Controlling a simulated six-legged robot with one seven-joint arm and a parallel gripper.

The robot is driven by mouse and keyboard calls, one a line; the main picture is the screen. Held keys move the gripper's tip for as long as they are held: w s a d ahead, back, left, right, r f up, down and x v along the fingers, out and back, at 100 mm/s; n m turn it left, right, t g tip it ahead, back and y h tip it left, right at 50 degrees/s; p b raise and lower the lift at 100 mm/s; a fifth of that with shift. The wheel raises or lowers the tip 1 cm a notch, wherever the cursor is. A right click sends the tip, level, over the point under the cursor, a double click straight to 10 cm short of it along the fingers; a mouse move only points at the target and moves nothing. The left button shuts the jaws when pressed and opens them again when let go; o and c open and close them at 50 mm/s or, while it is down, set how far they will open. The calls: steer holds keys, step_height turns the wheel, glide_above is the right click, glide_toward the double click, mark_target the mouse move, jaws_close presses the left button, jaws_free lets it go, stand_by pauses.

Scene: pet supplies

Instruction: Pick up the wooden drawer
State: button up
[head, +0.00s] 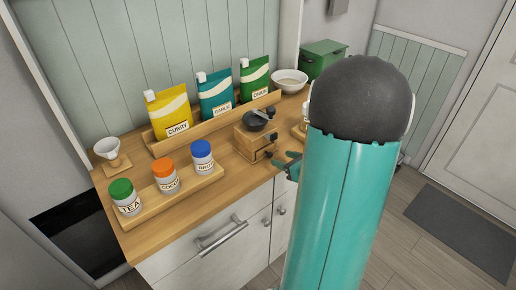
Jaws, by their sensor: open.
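A wooden grinder (244,139) with a dark round top stands on the counter near its front edge. The small wooden drawer (264,153) shows at the grinder's lower front, facing right. My gripper (282,162) is open, just right of the drawer and close to it. I cannot tell if its fingers touch the drawer. My large teal arm hides part of the counter to the right and much of the gripper's wrist.
The wooden counter (225,200) carries a rack (205,128) of several pouches behind the grinder and a tray (185,195) of lidded jars to the left. A bowl (290,80) stands at the back right, a cup (108,149) at the far left. Bare counter lies in front.

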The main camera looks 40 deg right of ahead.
mark_target(271, 155)
steer(key=x, duration=0.7)
steer(key=shift+a, duration=0.1)
steer(key=shift+s, duration=0.1)
steer(key=shift+c, duration=0.5)
jaws_close()
